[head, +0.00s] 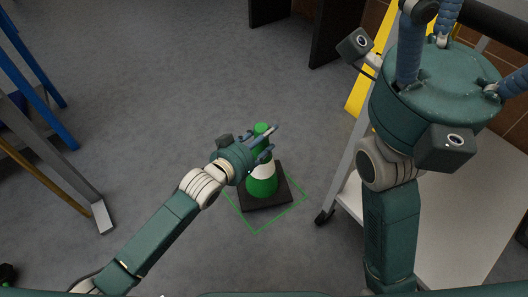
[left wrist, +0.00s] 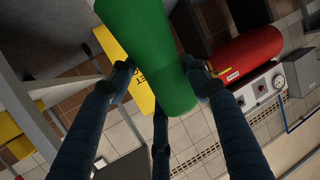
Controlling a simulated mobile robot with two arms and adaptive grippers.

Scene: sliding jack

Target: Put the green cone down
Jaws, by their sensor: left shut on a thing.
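The green cone (head: 262,186) has a white band and a square black base. It stands about upright in the middle of the head view. Its base overlaps a thin green square outline (head: 257,232) on the floor; I cannot tell whether it touches the floor. My left gripper (head: 268,142) is shut on the cone near its top.
A grey cart (head: 440,235) with a caster stands at the right, near the cone. A blue and grey frame (head: 40,130) stands at the left. Dark panels (head: 335,30) are at the top. Open grey floor (head: 150,110) lies left of and beyond the cone.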

